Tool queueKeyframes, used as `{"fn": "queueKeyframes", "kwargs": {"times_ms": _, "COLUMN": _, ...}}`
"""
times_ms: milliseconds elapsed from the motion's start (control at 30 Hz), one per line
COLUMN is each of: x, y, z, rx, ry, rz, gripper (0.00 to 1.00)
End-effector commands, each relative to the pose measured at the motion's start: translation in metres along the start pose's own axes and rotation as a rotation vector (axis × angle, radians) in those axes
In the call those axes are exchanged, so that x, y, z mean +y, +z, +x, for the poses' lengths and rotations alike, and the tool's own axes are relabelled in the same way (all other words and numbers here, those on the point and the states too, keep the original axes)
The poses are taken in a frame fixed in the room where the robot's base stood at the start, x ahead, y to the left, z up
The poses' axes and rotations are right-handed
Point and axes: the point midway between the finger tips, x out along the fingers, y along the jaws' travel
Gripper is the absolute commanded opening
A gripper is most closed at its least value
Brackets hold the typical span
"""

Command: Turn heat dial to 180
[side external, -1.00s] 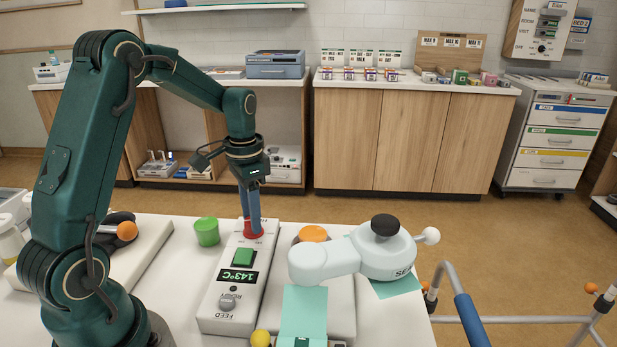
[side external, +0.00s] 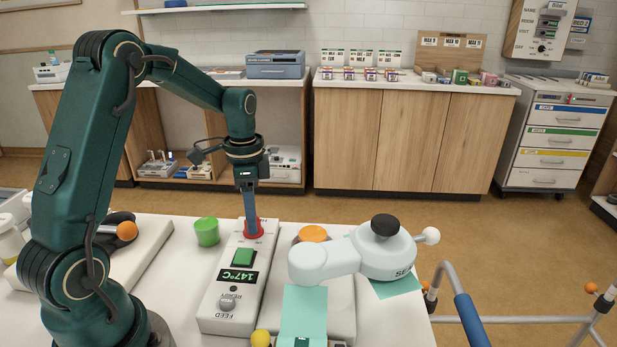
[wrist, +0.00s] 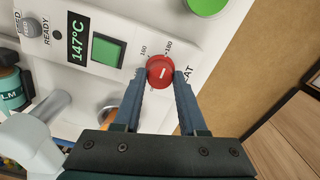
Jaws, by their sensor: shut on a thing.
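The red heat dial (side external: 255,229) is at the far end of the white control panel (side external: 212,307). In the wrist view the dial (wrist: 161,72) shows a white pointer line, with marks 160 and 180 printed beside it. My gripper (side external: 251,222) points down at the dial; in the wrist view its two blue fingers (wrist: 159,77) are closed on the dial's sides. The display (side external: 237,277) reads 147°C. A green square button (side external: 243,257) sits between display and dial. A grey FEED knob (side external: 227,304) is at the near end.
A pale sealer arm (side external: 340,255) with a black knob (side external: 385,226) lies to the right, over a teal strip (side external: 303,312). An orange disc (side external: 312,234) is close to the dial's right.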

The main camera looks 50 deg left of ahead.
Motion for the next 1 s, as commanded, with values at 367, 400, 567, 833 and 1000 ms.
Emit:
{"fn": "queueKeyframes", "kwargs": {"times_ms": 367, "x": 0.000, "y": 0.000, "z": -0.001, "rx": -0.001, "ry": 0.000, "rz": -0.001, "gripper": 0.71}}
{"fn": "queueKeyframes", "kwargs": {"times_ms": 400, "x": 0.000, "y": 0.000, "z": -0.001, "rx": -0.001, "ry": 0.000, "rz": -0.001, "gripper": 0.71}}
{"fn": "queueKeyframes", "kwargs": {"times_ms": 567, "x": 0.000, "y": 0.000, "z": -0.002, "rx": 0.000, "ry": -0.001, "rz": -0.001, "gripper": 0.71}}
{"fn": "queueKeyframes", "kwargs": {"times_ms": 833, "x": -0.001, "y": 0.000, "z": -0.034, "rx": 0.002, "ry": -0.005, "rz": -0.001, "gripper": 0.71}}
{"fn": "queueKeyframes", "kwargs": {"times_ms": 1000, "x": 0.000, "y": 0.000, "z": -0.050, "rx": 0.001, "ry": -0.002, "rz": -0.001, "gripper": 0.71}}
